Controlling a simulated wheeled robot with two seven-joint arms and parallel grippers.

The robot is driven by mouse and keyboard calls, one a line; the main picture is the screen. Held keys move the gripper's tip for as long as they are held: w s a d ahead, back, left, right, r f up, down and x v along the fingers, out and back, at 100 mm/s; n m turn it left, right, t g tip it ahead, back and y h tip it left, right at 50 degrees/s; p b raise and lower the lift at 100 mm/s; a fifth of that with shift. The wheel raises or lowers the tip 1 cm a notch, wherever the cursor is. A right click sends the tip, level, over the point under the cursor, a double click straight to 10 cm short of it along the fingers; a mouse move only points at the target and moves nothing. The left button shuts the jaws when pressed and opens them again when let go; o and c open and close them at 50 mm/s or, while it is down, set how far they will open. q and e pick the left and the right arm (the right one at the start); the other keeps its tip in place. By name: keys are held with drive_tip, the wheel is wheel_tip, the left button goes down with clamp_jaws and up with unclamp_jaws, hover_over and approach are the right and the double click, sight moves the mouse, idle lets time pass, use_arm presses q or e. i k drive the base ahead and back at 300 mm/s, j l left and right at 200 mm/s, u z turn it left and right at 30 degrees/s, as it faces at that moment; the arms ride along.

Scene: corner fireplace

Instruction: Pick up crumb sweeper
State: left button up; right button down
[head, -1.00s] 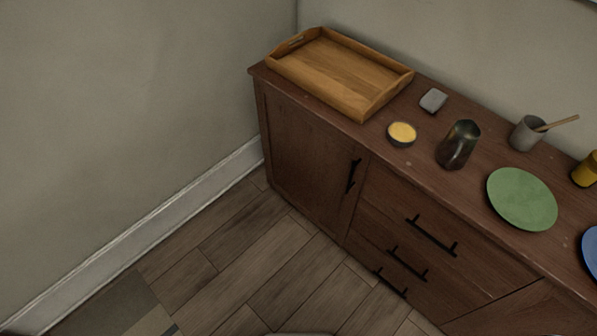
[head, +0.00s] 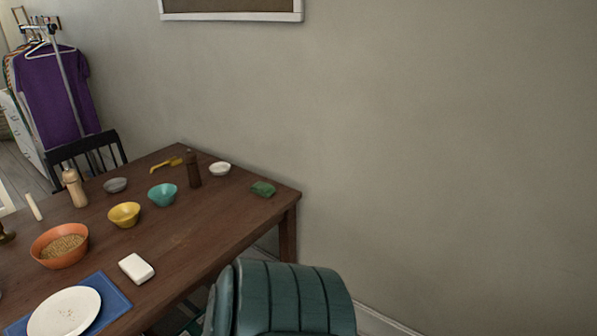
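No thing in the head view is clearly a crumb sweeper. A small white rounded block (head: 136,268) lies on the dark wooden table (head: 205,240), near its front edge; I cannot tell whether it is the sweeper. A yellow long-handled item (head: 166,164) lies near the table's back edge, and a small green block (head: 263,189) lies near the right corner. Neither of my grippers is in view.
A green padded chair (head: 285,298) stands in front of the table's right end. Several bowls, including an orange bowl (head: 60,246), a pepper mill (head: 193,170) and a white plate (head: 64,312) crowd the table. A clothes rack (head: 65,75) stands at back left.

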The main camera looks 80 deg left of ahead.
sight(136, 267)
drive_tip(key=u, duration=3.75)
